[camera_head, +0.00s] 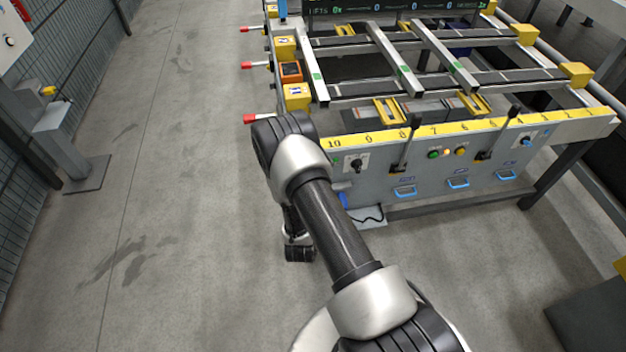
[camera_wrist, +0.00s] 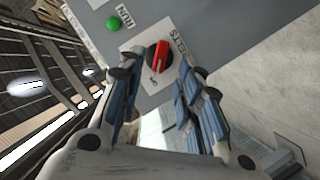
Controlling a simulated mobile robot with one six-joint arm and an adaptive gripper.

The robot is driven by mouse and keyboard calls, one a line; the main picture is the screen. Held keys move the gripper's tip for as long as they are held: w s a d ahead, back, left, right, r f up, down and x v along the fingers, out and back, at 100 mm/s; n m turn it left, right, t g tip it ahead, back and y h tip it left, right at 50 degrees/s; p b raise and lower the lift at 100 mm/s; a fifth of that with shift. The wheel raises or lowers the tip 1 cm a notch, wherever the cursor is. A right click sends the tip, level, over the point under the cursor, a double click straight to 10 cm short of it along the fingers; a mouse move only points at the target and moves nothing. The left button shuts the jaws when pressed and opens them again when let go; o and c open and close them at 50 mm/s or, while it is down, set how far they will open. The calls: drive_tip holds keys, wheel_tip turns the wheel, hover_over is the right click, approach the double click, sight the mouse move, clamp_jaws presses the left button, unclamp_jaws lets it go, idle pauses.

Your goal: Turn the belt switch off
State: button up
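The belt switch (camera_wrist: 158,57) is a round black knob with a red bar, on a white plate labelled BELTS, in the upper middle of the wrist view. Its red bar is tilted a little from the picture's vertical. My gripper (camera_wrist: 155,78) is open and empty, its fingers to the left and right of the knob in the picture. I cannot tell whether either finger touches it. In the head view, a dark knob on a white plate (camera_head: 357,163), near the left end of the table's front panel, looks like the same switch.
A green RUN button (camera_wrist: 113,24) sits beside the switch plate. The runout table's front panel (camera_head: 400,172) also carries lever handles, a green button (camera_head: 433,154) and a yellow button (camera_head: 460,151). Red-tipped levers (camera_head: 250,118) stick out at left.

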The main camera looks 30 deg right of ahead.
drive_tip(key=v, duration=0.8)
drive_tip(key=shift+w, duration=0.1)
drive_tip(key=w+a+r+m+g+y, duration=0.1)
drive_tip(key=w+a+r+m+y, duration=0.15)
drive_tip(key=w+r, duration=0.3)
drive_tip(key=s+a+r+g+y, duration=0.15)
drive_tip(key=a+r, duration=0.25)
drive_tip(key=r, duration=0.5)
drive_tip(key=s+a+r+g+y, duration=0.1)
drive_tip(key=a+r+y, duration=0.25)
drive_tip(key=r, duration=0.45)
drive_tip(key=s+r+g, duration=0.1)
drive_tip(key=s+r, duration=0.3)
drive_tip(key=s, duration=0.5)
drive_tip(key=s+r+g, duration=0.1)
drive_tip(key=s+r, duration=0.3)
drive_tip(key=s, duration=0.5)
drive_tip(key=s+r+g, duration=0.2)
drive_tip(key=s+r, duration=0.2)
drive_tip(key=s, duration=0.5)
drive_tip(key=shift+d+r, duration=0.3)
drive_tip(key=shift+r, duration=0.05)
drive_tip(key=shift+m+y, duration=0.25)
